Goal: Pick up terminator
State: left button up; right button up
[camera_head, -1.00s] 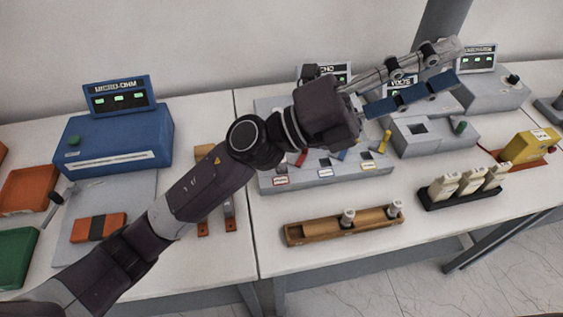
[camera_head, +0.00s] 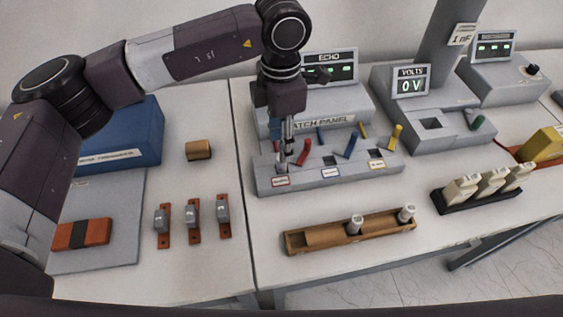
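I cannot tell for sure which object is the terminator. Two small grey cylinders (camera_head: 355,225) and (camera_head: 406,214) with pale labelled tops stand upright in a wooden tray (camera_head: 318,238), whose left part is empty. My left gripper (camera_head: 284,163) points down over the left end of the grey patch panel (camera_head: 325,177), close to a red plug (camera_head: 304,152). Its narrow fingers are seen edge-on, so I cannot tell whether they are open or hold something. My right gripper is out of view.
Blue and yellow plugs (camera_head: 396,137) stand up from the patch panel. A black rack (camera_head: 457,204) of white pieces is at right. Meters with displays (camera_head: 411,87) stand behind. Bare white table (camera_head: 225,270) lies in front at left.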

aim_at(281, 166)
pick_arm(q)
jog(key=shift+s+f+p, duration=0.1)
jog(key=shift+f+p, duration=0.4)
jog(key=shift+f, duration=0.4)
notch_tip(281, 166, down, 4)
jog(key=shift+r+p, duration=0.25)
jog(key=shift+p, duration=0.7)
jog(key=shift+d+f, duration=0.1)
jog(key=shift+f, duration=0.5)
grip_shut()
